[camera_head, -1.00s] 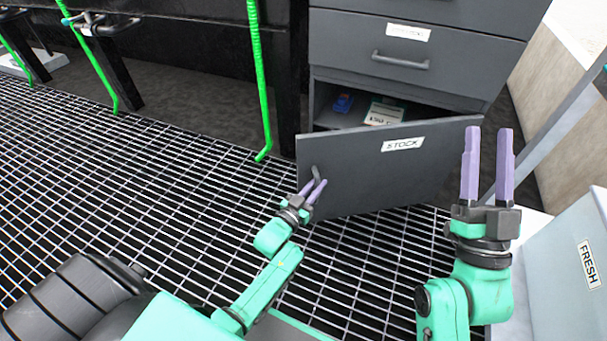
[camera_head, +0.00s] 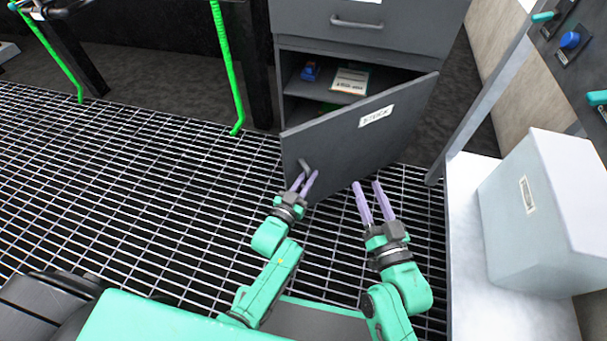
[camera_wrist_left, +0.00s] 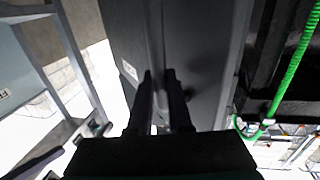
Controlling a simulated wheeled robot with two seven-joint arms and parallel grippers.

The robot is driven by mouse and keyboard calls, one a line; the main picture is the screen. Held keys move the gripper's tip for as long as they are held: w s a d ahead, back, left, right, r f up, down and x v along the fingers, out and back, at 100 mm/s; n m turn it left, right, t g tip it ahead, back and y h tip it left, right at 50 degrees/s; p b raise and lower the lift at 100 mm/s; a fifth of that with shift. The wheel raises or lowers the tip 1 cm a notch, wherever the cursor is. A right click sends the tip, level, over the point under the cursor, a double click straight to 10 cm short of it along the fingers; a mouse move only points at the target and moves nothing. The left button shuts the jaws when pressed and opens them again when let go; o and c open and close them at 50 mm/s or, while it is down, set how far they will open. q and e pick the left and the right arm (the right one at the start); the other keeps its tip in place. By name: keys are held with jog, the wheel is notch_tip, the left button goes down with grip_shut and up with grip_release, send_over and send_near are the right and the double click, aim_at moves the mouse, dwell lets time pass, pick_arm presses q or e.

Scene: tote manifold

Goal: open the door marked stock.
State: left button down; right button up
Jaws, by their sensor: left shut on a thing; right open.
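The grey door marked STOCK (camera_head: 350,140) stands partly open below a drawer, hinged at its right side. Its white label (camera_head: 376,115) faces me. My left gripper (camera_head: 303,182) is shut on the door's handle (camera_head: 304,167) near the door's free left edge. In the left wrist view the fingers (camera_wrist_left: 160,85) close around the handle bar, with the dark door panel (camera_wrist_left: 190,45) behind. My right gripper (camera_head: 374,190) is open and empty, in front of and below the door's middle, apart from it.
Inside the cabinet a blue item (camera_head: 310,71) and a labelled box (camera_head: 350,80) sit on a shelf. A green hose (camera_head: 228,75) hangs left of the door. A pale bin (camera_head: 545,215) stands on a white surface at right. The grating floor at left is clear.

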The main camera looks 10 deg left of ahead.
pick_arm(q)
jog(key=c, duration=0.8)
grip_release()
jog(key=shift+c, duration=0.2)
jog(key=shift+s, duration=0.1)
